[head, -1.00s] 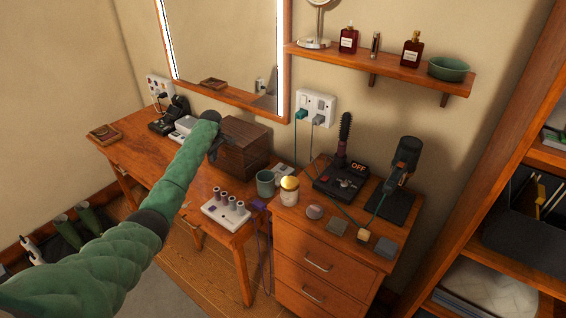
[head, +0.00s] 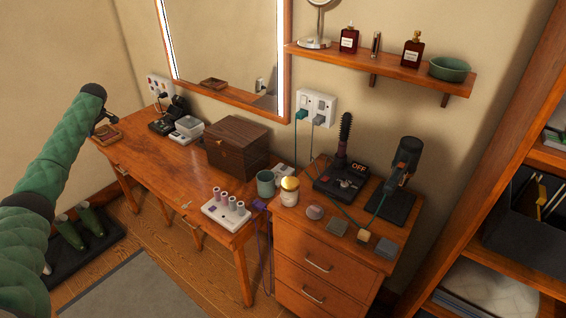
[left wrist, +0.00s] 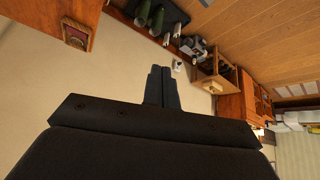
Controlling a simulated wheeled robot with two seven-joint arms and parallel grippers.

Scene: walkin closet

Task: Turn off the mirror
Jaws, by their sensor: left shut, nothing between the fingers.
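The wood-framed mirror (head: 225,45) hangs on the wall above the desk, and bright light strips glow along its left and right sides. A wall socket plate (head: 158,86) with a red part and a plugged-in cable sits left of and below the mirror. A second white socket plate (head: 316,107), with a teal plug and a grey plug, is below its right corner. My left gripper (head: 112,119) is at the desk's left end, left of the first plate and apart from it. In the left wrist view its fingers (left wrist: 162,88) are together and empty. My right gripper is out of view.
The desk (head: 150,160) holds a small wooden tray (head: 106,134), black and white devices, a wooden box (head: 237,145) and a rack of rollers (head: 227,208). A drawer unit (head: 325,250) with styling tools stands right. A shelf (head: 390,70) juts out above it.

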